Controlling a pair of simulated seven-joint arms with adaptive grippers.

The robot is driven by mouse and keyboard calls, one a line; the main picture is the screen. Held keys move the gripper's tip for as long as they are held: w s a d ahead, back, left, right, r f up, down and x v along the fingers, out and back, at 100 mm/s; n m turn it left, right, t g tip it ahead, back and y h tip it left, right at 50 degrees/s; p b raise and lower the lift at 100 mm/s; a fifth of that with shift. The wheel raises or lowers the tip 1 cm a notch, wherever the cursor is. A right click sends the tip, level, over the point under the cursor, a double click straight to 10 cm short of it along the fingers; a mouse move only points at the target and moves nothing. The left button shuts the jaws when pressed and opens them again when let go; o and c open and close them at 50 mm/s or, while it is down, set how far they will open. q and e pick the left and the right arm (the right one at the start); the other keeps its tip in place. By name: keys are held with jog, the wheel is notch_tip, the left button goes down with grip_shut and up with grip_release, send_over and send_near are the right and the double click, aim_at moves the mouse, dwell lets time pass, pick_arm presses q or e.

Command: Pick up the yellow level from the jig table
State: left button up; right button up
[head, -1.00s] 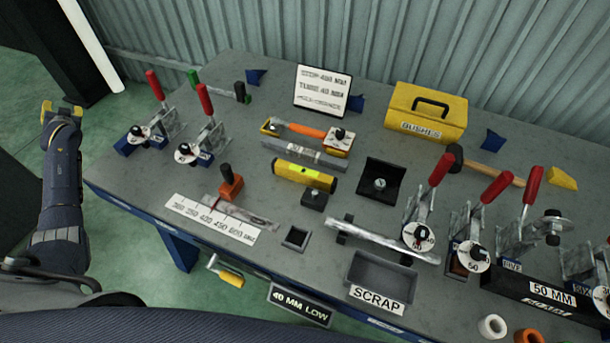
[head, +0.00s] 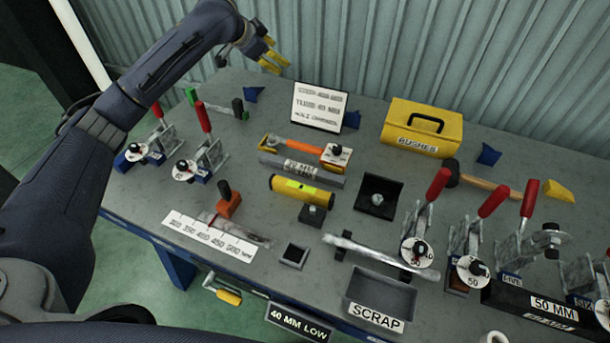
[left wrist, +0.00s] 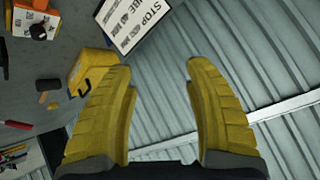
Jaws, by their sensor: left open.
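The yellow level (head: 302,190) lies on the jig table (head: 335,215), near the middle of the head view, just in front of a grey bar marked 30 MM. It is a short yellow bar with a bright vial patch, and its right part sits beside or over a small dark block. My left gripper (head: 272,58) is raised at the back left, above the table's far edge by the corrugated wall, well apart from the level. In the left wrist view its yellow fingers (left wrist: 163,85) are spread with nothing between them. My right gripper is not seen.
A white sign (head: 319,106) stands behind the level, with a yellow BUSHES box (head: 424,128) to its right. Red-handled clamps (head: 203,150) stand left and right. An orange-handled tool (head: 300,148) lies behind the grey bar (head: 300,168). A SCRAP tray (head: 382,292) is at the front.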

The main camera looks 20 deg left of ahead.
pick_arm(q)
jog(key=s+d+f+m+g, duration=0.2)
jog(key=s+d+f, duration=0.15)
jog(key=d, duration=0.25)
jog(key=m+g+y, duration=0.3)
jog(key=m+g, duration=0.4)
jog(key=m, duration=0.1)
send_near(301, 187)
jog(key=f, duration=0.6)
jog(key=shift+d+f, duration=0.3)
jog(key=shift+f, duration=0.1)
jog(key=shift+a+f, duration=0.2)
jog(key=shift+f, duration=2.4)
jog(key=shift+c, duration=0.4)
grip_shut()
